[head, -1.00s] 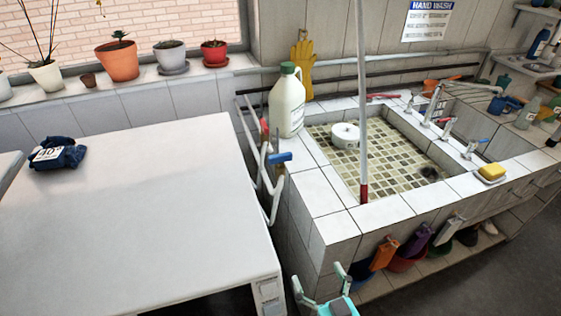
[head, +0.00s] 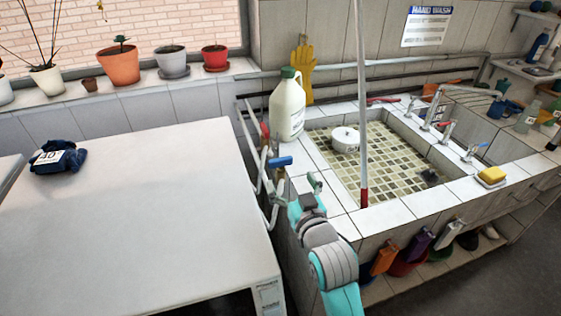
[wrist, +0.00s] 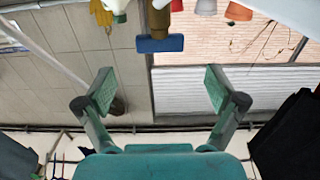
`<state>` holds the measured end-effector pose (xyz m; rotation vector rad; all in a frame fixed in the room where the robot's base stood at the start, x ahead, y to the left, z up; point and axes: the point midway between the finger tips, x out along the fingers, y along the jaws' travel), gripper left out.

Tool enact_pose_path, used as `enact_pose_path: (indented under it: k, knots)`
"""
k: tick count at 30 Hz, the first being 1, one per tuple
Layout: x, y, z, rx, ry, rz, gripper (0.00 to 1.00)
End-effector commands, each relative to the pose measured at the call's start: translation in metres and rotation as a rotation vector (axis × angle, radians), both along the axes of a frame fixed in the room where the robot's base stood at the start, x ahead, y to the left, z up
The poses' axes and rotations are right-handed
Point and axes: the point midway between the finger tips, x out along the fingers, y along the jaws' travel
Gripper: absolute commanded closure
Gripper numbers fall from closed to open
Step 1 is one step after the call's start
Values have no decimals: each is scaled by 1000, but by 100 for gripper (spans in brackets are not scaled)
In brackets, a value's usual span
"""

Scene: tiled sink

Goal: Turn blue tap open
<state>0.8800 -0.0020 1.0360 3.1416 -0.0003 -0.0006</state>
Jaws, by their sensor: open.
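The blue tap (head: 280,162) is on the pipes between the white worktop and the tiled sink. Its blue bar handle also shows in the wrist view (wrist: 160,44), on a brass-coloured body at the top centre. My gripper (wrist: 158,91) is open and empty, with its two green-padded fingers wide apart. The handle lies beyond the fingertips, roughly centred between them, and is not touched. In the head view my gripper (head: 292,188) is just below and right of the blue tap. Its left finger is hard to make out against the pipes.
A red tap handle (head: 265,130) is just behind the blue one. A white jug (head: 287,105) stands on the sink's left rim. A pole (head: 362,110) rises from the sink's front rim. The worktop (head: 150,220) is mostly clear, with a blue cloth (head: 58,157) on it.

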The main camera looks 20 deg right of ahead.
Motion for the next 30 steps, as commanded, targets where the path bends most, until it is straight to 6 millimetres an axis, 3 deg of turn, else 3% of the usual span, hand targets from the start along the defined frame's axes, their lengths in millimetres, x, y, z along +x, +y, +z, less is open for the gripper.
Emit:
enact_pose_path:
  k: [6, 12, 18, 27, 30]
  knots:
    - [40, 0, 1, 0, -1, 0, 6]
    - [68, 0, 0, 0, -1, 0, 6]
    - [81, 0, 0, 0, 0, 0, 6]
    - [82, 0, 0, 0, 0, 0, 6]
    - [82, 0, 0, 0, 0, 0, 31]
